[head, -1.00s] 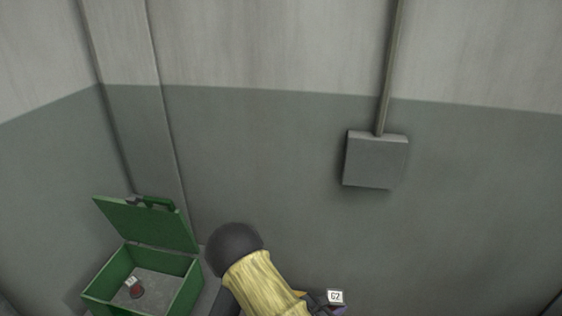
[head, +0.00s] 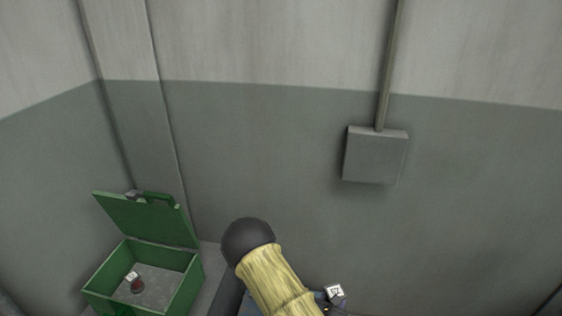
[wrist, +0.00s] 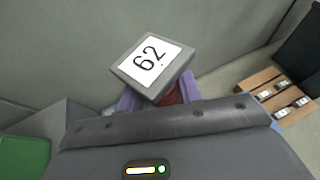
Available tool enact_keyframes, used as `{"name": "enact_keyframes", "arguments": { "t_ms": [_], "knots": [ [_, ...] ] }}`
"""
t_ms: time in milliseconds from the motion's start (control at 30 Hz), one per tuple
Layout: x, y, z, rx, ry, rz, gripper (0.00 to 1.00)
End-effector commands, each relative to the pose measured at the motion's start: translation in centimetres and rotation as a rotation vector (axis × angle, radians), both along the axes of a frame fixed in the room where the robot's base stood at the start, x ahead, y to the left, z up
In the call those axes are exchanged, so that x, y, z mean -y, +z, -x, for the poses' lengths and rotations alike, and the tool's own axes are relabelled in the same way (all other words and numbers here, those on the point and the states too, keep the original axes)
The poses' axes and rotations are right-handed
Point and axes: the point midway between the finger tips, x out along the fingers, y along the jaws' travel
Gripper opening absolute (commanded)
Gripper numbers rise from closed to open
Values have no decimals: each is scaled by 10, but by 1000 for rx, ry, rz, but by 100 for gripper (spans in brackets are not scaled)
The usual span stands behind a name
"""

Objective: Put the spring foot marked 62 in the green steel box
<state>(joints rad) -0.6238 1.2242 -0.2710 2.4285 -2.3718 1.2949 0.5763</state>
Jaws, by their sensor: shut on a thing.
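The spring foot marked 62 (wrist: 150,64) is between my gripper's purple fingertips (wrist: 157,102) in the wrist view, its white label tilted and facing the camera. My gripper is shut on it. In the head view the label of the spring foot (head: 335,292) shows at the lower edge, right of my yellow-sleeved arm, which hides most of the gripper. The green steel box (head: 192,284) stands at the lower left of the head view with its lid up. The gripper is well to the right of the box. A green surface also shows at the lower left of the wrist view.
Inside the green box lies another small labelled part with a reddish body (head: 137,286); its label is unreadable. A brown wooden tray (wrist: 262,84) with several labelled parts is at the right of the wrist view. A grey wall box (head: 375,155) hangs on the wall behind.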

Motion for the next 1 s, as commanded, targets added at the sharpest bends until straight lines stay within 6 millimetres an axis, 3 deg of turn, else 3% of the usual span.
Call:
{"name": "enact_keyframes", "arguments": {
  "t_ms": [467,700,1000],
  "knots": [
    [3,-5,-6,0,59,4,2],
    [5,-27,-17,-5,285,8,2],
    [0,-47,-16,-1,487,2,2]
  ]
}}
